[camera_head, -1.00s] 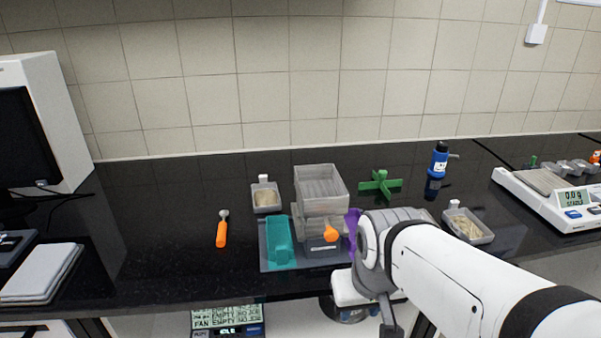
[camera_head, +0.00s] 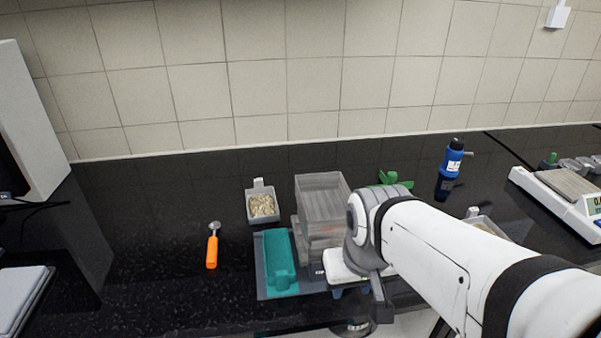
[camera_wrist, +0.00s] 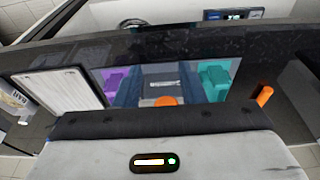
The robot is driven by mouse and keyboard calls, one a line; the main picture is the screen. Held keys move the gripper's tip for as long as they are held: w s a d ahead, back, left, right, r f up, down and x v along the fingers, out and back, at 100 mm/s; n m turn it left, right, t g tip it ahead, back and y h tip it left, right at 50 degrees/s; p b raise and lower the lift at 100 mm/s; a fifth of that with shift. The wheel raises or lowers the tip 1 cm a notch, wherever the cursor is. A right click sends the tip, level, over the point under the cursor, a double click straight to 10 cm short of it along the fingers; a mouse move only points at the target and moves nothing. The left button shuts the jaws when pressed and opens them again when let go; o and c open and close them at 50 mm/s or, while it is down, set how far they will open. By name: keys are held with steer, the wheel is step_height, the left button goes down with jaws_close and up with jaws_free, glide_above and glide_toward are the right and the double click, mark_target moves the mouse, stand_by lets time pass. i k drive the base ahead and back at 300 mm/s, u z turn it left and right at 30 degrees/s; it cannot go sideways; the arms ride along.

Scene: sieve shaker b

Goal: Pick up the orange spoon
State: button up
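The orange spoon (camera_head: 212,252) lies on the black bench, left of the teal holder, with its metal bowl pointing toward the wall. In the wrist view, its orange handle (camera_wrist: 264,96) shows at the right. My gripper (camera_head: 352,276) is at the end of the white arm, in front of the sieve stack and well to the right of the spoon, apart from it. Its fingers are largely hidden, and the wrist view shows only the grey housing, so I cannot tell its opening.
A tray of grain (camera_head: 262,206) sits behind. A blue bottle (camera_head: 453,160) and a balance (camera_head: 560,200) are at right. Bench left of the spoon is clear.

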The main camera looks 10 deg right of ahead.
mark_target(212, 257)
steer(key=z, duration=1.8)
steer(key=k, duration=1.15)
steer(key=u, duration=1.8)
steer(key=i, duration=0.95)
steer(key=z, duration=0.05)
